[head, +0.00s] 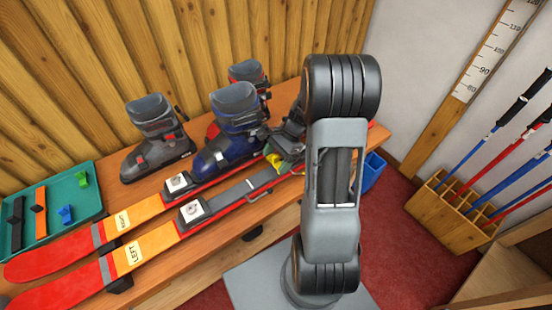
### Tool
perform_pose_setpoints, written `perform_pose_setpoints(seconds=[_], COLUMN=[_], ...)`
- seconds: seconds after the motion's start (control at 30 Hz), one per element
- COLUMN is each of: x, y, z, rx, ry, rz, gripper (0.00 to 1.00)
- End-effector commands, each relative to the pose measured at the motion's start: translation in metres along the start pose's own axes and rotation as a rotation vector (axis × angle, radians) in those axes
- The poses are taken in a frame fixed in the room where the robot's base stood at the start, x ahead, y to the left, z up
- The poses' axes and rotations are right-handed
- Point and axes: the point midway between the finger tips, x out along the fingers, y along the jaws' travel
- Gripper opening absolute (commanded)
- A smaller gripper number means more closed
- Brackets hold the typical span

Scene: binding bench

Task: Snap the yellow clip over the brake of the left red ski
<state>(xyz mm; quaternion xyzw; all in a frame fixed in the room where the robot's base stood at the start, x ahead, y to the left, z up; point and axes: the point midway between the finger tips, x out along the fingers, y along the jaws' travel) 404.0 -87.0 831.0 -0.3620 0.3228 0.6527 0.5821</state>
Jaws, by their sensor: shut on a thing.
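The left red ski (160,241), labelled LEFT, lies along the front of the bench, nearer me than the right ski (140,215). My gripper (276,155) is shut on the yellow clip (273,160) by the rear part of the left ski. The clip is small and partly covered by the fingers. I cannot tell whether it touches the ski or the brake.
Grey (157,140) and blue (232,133) boots stand behind the skis, the blue one close to my gripper. A teal tray (92,172) at the left holds green and blue clips and straps. A wooden pole rack (445,222) stands on the floor at right.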

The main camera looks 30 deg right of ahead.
Motion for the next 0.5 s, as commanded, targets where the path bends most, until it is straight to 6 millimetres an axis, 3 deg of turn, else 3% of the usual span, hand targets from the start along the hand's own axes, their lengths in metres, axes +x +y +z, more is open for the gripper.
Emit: perform_pose_setpoints(seconds=[0.5], x=[0.012], y=[0.0], z=[-0.007], rx=[0.0], ry=[0.0], rz=[0.0], gripper=[0.52])
